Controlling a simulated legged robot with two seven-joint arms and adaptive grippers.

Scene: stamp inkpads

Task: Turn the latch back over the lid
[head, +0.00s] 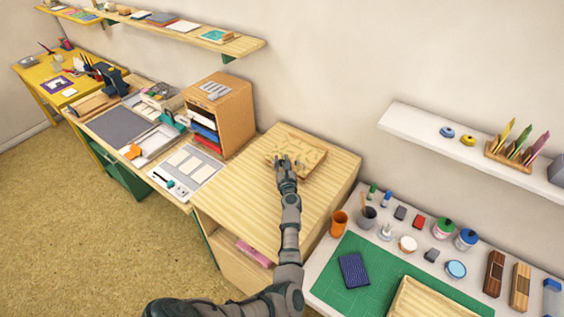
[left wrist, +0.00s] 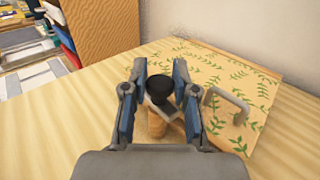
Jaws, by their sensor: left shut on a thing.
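A flat leaf-patterned lid (head: 304,147) lies at the back of the pale wooden cabinet top, and it also shows in the left wrist view (left wrist: 220,75). A grey bar handle (left wrist: 226,104) stands on it. My left gripper (head: 285,163) is at the lid's near left part. In the left wrist view my left gripper (left wrist: 160,85) has its blue-padded fingers on either side of a round black knob (left wrist: 160,89), shut on it. A tan wooden piece (left wrist: 157,125) shows below the knob. The knob may belong to the latch; the fingers hide much of it. My right gripper is not in view.
The cabinet top (head: 240,185) is bare in front of the lid. A wooden organiser (head: 222,105) with coloured trays stands to the left. A lower table on the right holds a green mat (head: 375,280), cups and inkpads. A white shelf (head: 440,145) is on the wall.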

